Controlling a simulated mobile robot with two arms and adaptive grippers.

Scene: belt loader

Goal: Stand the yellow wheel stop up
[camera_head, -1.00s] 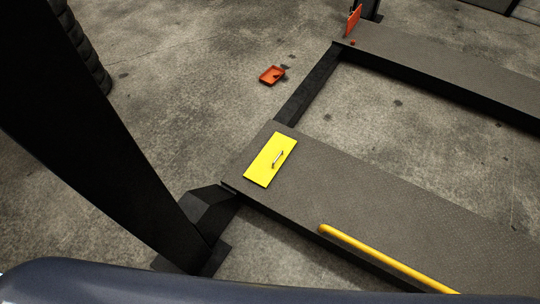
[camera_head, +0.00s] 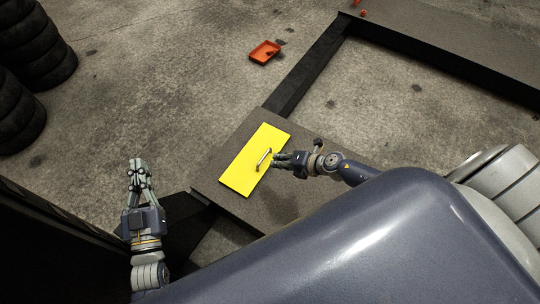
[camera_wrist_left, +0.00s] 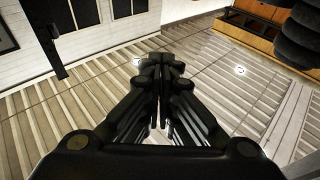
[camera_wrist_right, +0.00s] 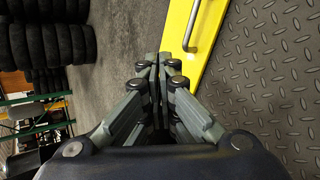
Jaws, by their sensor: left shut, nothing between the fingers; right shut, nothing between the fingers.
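The yellow wheel stop (camera_head: 240,178) lies flat on the near end of a dark ramp, with a metal handle (camera_head: 264,159) on its upper face. It also shows in the right wrist view (camera_wrist_right: 176,28), its handle (camera_wrist_right: 191,30) just beyond the fingertips. My right gripper (camera_head: 279,160) is shut and empty, close to the right side of the handle; whether it touches cannot be told. My left gripper (camera_head: 137,165) is shut and empty, left of the ramp and away from the wheel stop. The left wrist view shows its closed fingers (camera_wrist_left: 162,62) and no wheel stop.
The ramp (camera_head: 281,123) has a dark crossbar (camera_head: 318,68) running to a second ramp (camera_head: 440,50). An orange tray (camera_head: 264,52) lies on the concrete floor. Stacked tires (camera_head: 35,50) stand at the left. Open floor lies between tires and ramp.

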